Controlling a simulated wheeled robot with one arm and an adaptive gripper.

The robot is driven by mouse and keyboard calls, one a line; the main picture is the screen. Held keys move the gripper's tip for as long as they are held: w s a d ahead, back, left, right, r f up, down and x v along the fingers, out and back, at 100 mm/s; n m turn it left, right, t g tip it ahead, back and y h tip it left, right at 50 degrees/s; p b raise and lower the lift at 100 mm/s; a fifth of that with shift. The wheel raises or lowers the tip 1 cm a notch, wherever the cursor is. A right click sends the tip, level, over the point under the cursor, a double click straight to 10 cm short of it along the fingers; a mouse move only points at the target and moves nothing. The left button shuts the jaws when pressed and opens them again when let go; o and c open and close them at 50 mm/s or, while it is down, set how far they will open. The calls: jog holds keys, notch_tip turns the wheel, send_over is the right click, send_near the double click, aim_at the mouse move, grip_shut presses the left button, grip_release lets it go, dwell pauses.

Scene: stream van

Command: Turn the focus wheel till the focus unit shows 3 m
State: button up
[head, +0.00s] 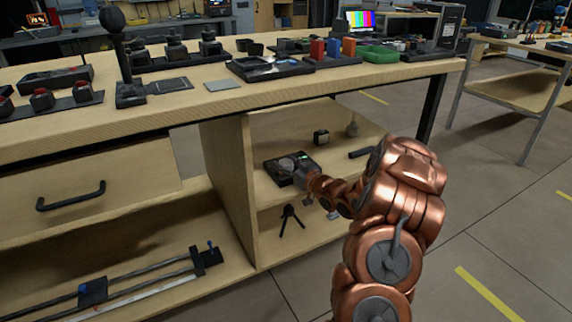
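A black unit (272,170) with a round grey part on top, which looks like the focus unit with its wheel (287,164), sits on the open shelf under the bench. My gripper (300,172) reaches in from the right and is at the right side of this unit, by the round part. I cannot tell whether it touches the wheel. The fingers are too small and partly hidden to show whether they are open or shut. No distance reading is legible. A small black box with a pale face (321,137) stands behind on the same shelf.
The bench top (225,103) above holds several devices. A grey cone-like object (352,129) and a dark bar (361,152) are on the shelf. A small black tripod (289,218) stands below.

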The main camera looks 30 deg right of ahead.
jog(key=c, duration=0.6)
jog(key=shift+c, duration=0.2)
jog(key=shift+m+h+b, duration=0.35)
jog(key=shift+m+h, duration=0.15)
jog(key=shift+h, duration=0.3)
jog(key=o, duration=1.2)
jog(key=shift+c, duration=0.2)
jog(key=shift+s, duration=0.15)
jog(key=s, duration=1.1)
jog(key=shift+s+d, duration=0.35)
